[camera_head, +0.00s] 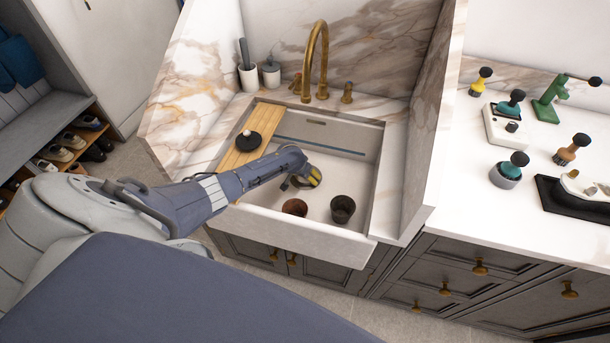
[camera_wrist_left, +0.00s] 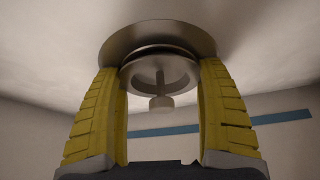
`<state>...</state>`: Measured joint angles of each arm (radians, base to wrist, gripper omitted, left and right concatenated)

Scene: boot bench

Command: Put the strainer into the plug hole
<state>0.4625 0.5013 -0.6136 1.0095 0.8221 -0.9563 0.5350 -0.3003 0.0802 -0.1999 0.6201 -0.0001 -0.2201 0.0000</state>
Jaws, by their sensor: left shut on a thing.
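My left gripper (camera_head: 313,178) is down inside the white sink (camera_head: 290,235). In the left wrist view its yellow fingers (camera_wrist_left: 163,92) are shut on the strainer (camera_wrist_left: 160,72), a round metal piece with a small stem and knob pointing toward the camera. Behind the strainer is the wider metal rim of the plug hole (camera_wrist_left: 158,35) in the pale sink floor. The strainer overlaps this rim in the picture; whether it is seated or just above it I cannot tell. In the head view the gripper and arm hide strainer and hole. My right gripper is not in view.
A brown pot (camera_head: 295,207) and a dark pot (camera_head: 343,209) stand in the sink, close in front of the gripper. A wooden board (camera_head: 231,158) with a black-topped item (camera_head: 248,141) spans the sink's left side. A brass faucet (camera_head: 323,55) rises behind.

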